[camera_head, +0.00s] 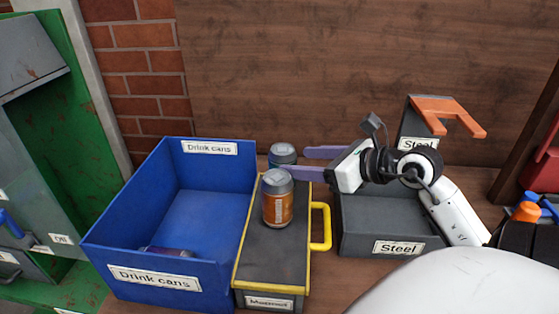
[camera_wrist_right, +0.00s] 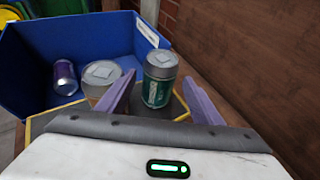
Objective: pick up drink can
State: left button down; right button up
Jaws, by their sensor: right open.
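An orange drink can (camera_head: 278,205) with a grey lid stands upright on a dark yellow-edged case (camera_head: 270,265). A second can (camera_head: 283,153) stands behind it, partly hidden; its label looks green in the right wrist view (camera_wrist_right: 158,88). My right gripper (camera_head: 297,162) is open, its purple fingers pointing left toward the cans. In the right wrist view the green can shows between the fingertips, with no clear contact. The orange can (camera_wrist_right: 101,76) is outside the left finger, which partly hides it. My left gripper is not in view.
A blue bin labelled "Drink cans" (camera_head: 155,281) stands left of the case, with a purple can (camera_wrist_right: 65,77) lying inside. A grey bin labelled "Steel" (camera_head: 365,246) is right, below my right arm. A yellow handle (camera_head: 320,228) sticks out from the case. A wooden wall (camera_head: 320,70) rises behind.

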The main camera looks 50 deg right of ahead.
aim_at(284, 160)
jog(key=shift+p+x, duration=0.3)
jog(key=shift+x, duration=2.9)
jog(key=c, duration=0.8)
